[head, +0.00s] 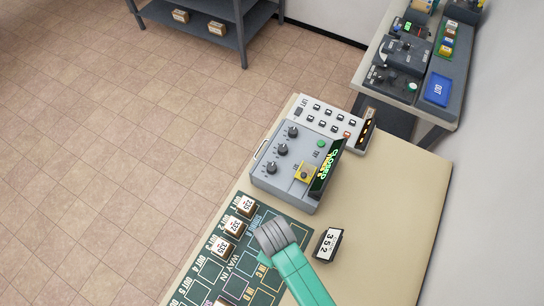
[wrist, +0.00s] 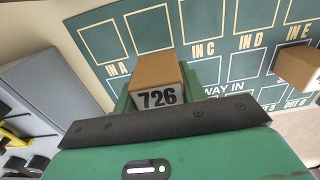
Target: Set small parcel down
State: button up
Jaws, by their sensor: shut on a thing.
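A small brown parcel labelled 726 (wrist: 156,72) is between the green fingers of my gripper in the wrist view. My gripper (head: 275,238) is shut on it, over the upper right part of the green sorting mat (head: 262,270). The mat also shows in the wrist view (wrist: 198,20), with pale outlined squares marked IN A, IN C, IN D and IN E. The parcel overlaps the outlined square between IN A and IN C in that view. Whether it touches the mat I cannot tell.
Several numbered parcels, one marked 327 (head: 234,227), stand along the mat's left edge. A black-sided block reading 352 (head: 328,244) lies right of the mat. A grey control box (head: 290,165) stands behind it. The tabletop (head: 405,200) at right is clear.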

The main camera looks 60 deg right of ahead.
jog(key=w+d, duration=0.3)
jog(key=d, duration=0.1)
jog(key=w+d+f, duration=0.1)
jog(key=w+d, duration=0.1)
jog(key=d, duration=0.1)
jog(key=shift+w, duration=0.3)
jog(key=shift+w+d+f+b, duration=0.15)
jog(key=shift+f+b, duration=0.05)
jog(key=shift+f, duration=0.65)
jog(key=shift+w+d+f+b, duration=0.1)
jog(key=shift+d+f+b, duration=0.05)
jog(key=shift+f, duration=0.7)
jog(key=shift+f, duration=0.1)
jog(key=o, duration=1)
notch_tip(320, 180, up, 12)
jog(key=p, duration=0.1)
